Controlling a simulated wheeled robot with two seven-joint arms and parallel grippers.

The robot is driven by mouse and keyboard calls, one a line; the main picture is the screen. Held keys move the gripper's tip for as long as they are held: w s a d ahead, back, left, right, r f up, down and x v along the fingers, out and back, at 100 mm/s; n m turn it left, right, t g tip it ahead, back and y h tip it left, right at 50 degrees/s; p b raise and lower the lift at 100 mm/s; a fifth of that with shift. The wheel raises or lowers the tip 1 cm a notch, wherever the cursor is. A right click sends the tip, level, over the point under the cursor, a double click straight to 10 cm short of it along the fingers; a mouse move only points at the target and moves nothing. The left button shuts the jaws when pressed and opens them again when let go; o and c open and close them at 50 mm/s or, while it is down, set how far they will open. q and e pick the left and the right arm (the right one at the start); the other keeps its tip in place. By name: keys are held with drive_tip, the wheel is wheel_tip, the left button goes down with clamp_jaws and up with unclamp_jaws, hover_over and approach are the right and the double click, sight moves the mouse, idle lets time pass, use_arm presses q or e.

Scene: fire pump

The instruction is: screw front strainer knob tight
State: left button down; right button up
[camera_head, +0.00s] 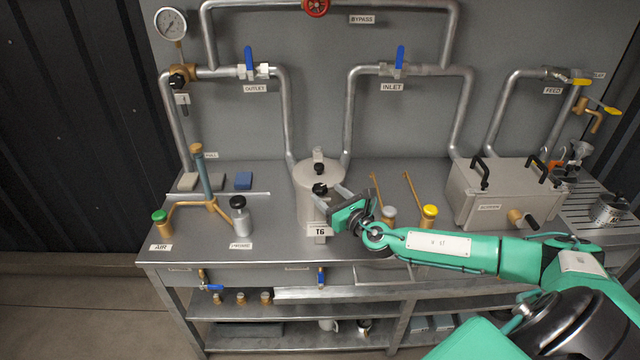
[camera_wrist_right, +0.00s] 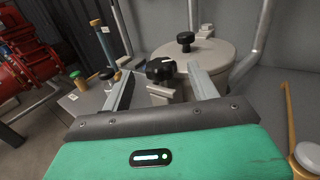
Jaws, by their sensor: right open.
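The strainer is a pale grey cylinder (camera_head: 310,205) standing on the bench, with a lid on top and a T6 label in front. Its front knob (camera_head: 320,188) is black and lobed. In the right wrist view the front knob (camera_wrist_right: 161,69) shows between my two fingers, towards their tips. A second black knob (camera_wrist_right: 186,39) sits farther back by the lid. My right gripper (camera_head: 326,194) is open, its fingers on either side of the front knob; I cannot tell whether they touch it. My left gripper is not in view.
A grey box (camera_head: 503,197) with black handles stands on the right. A green-capped fitting (camera_head: 160,222) and a grey bottle with a black cap (camera_head: 240,216) stand on the left. A yellow-capped container (camera_head: 429,216) stands near my right forearm. Pipes rise behind the strainer.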

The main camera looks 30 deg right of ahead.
sight(325, 191)
drive_tip(key=shift+w+a+p, duration=0.1)
drive_tip(key=shift+w+p, duration=0.35)
drive_tip(key=shift+w, duration=1.95)
